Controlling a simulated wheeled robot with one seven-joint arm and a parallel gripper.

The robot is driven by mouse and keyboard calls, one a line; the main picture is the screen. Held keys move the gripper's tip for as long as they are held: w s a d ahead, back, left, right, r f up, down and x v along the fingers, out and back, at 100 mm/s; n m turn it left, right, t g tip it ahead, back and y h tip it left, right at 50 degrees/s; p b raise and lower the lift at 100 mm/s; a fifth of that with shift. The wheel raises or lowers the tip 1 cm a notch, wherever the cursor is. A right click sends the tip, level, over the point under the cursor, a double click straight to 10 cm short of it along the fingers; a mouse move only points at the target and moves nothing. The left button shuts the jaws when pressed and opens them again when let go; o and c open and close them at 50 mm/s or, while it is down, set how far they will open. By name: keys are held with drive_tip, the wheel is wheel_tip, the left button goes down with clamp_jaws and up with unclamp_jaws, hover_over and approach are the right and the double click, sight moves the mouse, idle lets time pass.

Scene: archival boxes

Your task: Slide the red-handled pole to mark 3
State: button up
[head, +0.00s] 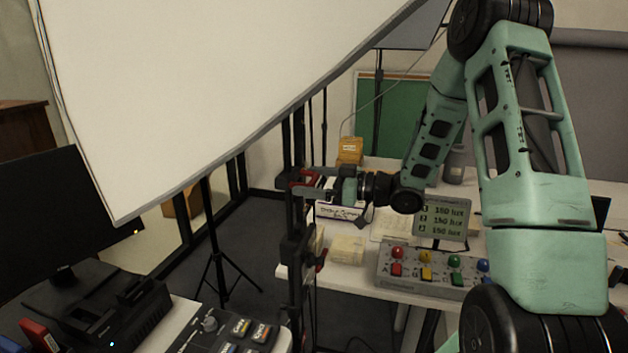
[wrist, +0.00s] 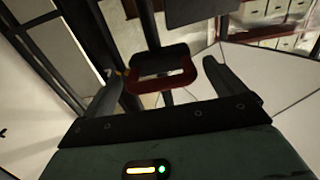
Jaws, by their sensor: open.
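The red handle (wrist: 178,82) is a loop-shaped grip on a dark upright pole (wrist: 149,25), centred ahead of my gripper in the wrist view. My gripper (wrist: 163,72) is open, with one finger on each side of the handle and visible gaps to it. In the head view my gripper (head: 312,186) reaches left to the dark pole (head: 298,140), at the red handle (head: 300,183). I cannot tell whether the fingers touch it. A lower red part (head: 322,260) shows further down the stand. No numbered mark is readable on the pole.
A large white panel (head: 210,80) hangs at the upper left, close to the pole. A white table (head: 400,172) behind holds a button box (head: 432,268), a lux sign (head: 441,218) and small boxes (head: 347,249). A tripod (head: 213,235) and monitor (head: 60,180) stand left.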

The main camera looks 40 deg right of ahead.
drive_tip(key=c, duration=1.3)
wheel_tip(320, 180, up, 13)
drive_tip(key=p, duration=0.8)
drive_tip(key=shift+f, duration=0.2)
drive_tip(key=o, duration=1.3)
drive_tip(key=shift+r, duration=0.1)
drive_tip(key=b+v, duration=0.4)
drive_tip(key=v, duration=1.3)
drive_tip(key=shift+s+d+b, duration=0.2)
drive_tip(key=shift+b, duration=0.2)
